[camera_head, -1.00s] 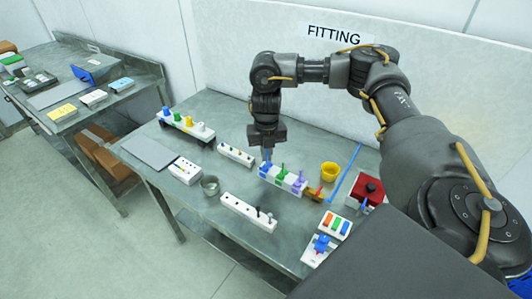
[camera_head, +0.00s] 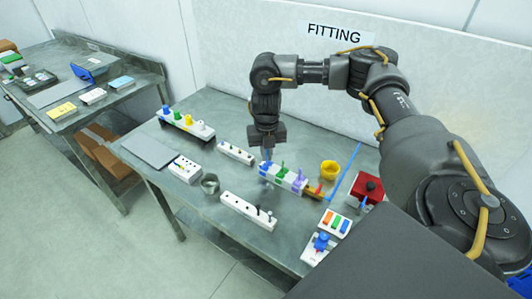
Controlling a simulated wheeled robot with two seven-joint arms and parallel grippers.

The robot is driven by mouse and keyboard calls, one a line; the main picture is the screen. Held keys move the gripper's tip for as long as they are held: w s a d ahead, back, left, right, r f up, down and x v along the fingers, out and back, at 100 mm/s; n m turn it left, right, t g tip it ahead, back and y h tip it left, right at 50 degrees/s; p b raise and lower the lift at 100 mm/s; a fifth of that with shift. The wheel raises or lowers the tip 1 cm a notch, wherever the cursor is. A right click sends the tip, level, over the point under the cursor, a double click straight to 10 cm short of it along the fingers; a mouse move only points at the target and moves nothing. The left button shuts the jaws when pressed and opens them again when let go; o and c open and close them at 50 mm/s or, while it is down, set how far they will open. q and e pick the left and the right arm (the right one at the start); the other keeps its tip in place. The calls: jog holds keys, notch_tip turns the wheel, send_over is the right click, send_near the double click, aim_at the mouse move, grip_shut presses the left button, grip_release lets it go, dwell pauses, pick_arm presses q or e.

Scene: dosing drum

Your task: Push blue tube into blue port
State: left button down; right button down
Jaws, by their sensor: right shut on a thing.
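My right gripper (camera_head: 267,151) points straight down over the left end of a white block (camera_head: 283,178) on the table. It is shut on a thin blue tube, which shows only as a small blue bit between and below the fingers. The block carries a blue port (camera_head: 265,167) at its left end, a green one (camera_head: 282,174) in the middle and a purple one (camera_head: 299,183) at the right. The tube is upright, directly above or in the blue port; I cannot tell how deep. The fingers hide part of it. My left gripper is not in view.
A yellow cup (camera_head: 329,169), a blue strip (camera_head: 344,172) and a red box (camera_head: 368,188) are right of the block. White strips (camera_head: 236,153) (camera_head: 248,211) lie behind and in front. A metal ring (camera_head: 210,184) stands left. A rack with coloured pegs (camera_head: 187,124) is at back left.

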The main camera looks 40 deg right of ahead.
jog(key=shift+f+b, duration=0.5)
jog(key=shift+f, duration=0.55)
jog(key=c, duration=1.5)
grip_release()
notch_tip(320, 180, up, 11)
jog(key=shift+f+p, duration=0.1)
jog(key=shift+p, duration=0.5)
